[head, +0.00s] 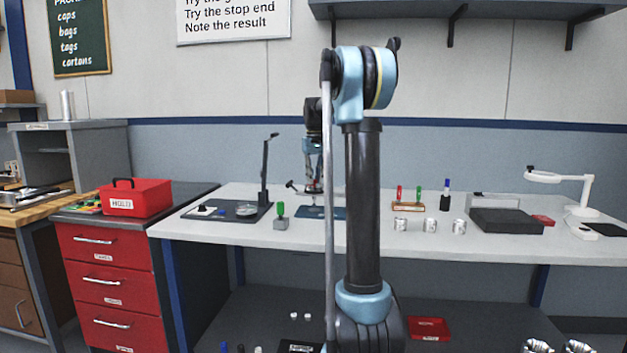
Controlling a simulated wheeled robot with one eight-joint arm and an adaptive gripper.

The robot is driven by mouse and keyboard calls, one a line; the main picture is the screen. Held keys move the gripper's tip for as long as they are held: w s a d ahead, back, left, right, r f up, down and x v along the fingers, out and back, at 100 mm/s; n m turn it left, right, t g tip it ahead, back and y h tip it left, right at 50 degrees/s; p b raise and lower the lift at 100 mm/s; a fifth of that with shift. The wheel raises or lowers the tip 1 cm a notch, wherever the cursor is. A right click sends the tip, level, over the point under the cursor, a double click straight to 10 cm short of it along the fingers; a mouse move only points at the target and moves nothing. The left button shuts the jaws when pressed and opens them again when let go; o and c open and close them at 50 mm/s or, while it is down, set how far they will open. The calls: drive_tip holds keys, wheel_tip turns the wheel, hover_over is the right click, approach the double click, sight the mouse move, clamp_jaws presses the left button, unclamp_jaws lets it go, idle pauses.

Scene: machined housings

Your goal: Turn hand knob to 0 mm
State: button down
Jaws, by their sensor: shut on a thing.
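My gripper (314,184) points down over a dark blue plate (332,213) on the white bench, left of my upright arm column. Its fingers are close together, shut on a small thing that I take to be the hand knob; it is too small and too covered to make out. A small dark piece (291,185) sticks out to the left of the fingertips. Any mm scale or mark on the knob cannot be read from here. My arm hides part of the plate's right side.
On the bench (370,238), a dark tray with a stand (265,170) and a green-topped block (281,215) are left of my gripper. Several metal housings (430,226), a wooden gauge rack (408,206) and a black box (505,221) are to the right. A red box (137,198) sits far left.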

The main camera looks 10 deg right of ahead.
drive_tip(key=n, duration=0.6)
drive_tip(key=shift+w+n, duration=0.2)
drive_tip(key=shift+n, duration=0.1)
drive_tip(key=n, duration=0.6)
idle(0.4)
drive_tip(key=c, duration=1.5)
unclamp_jaws()
drive_tip(key=shift+f, duration=0.1)
drive_tip(key=shift+o, duration=0.2)
drive_tip(key=shift+s, duration=0.1)
drive_tip(key=shift+r, duration=0.4)
wheel_tip(320, 180, up, 11)
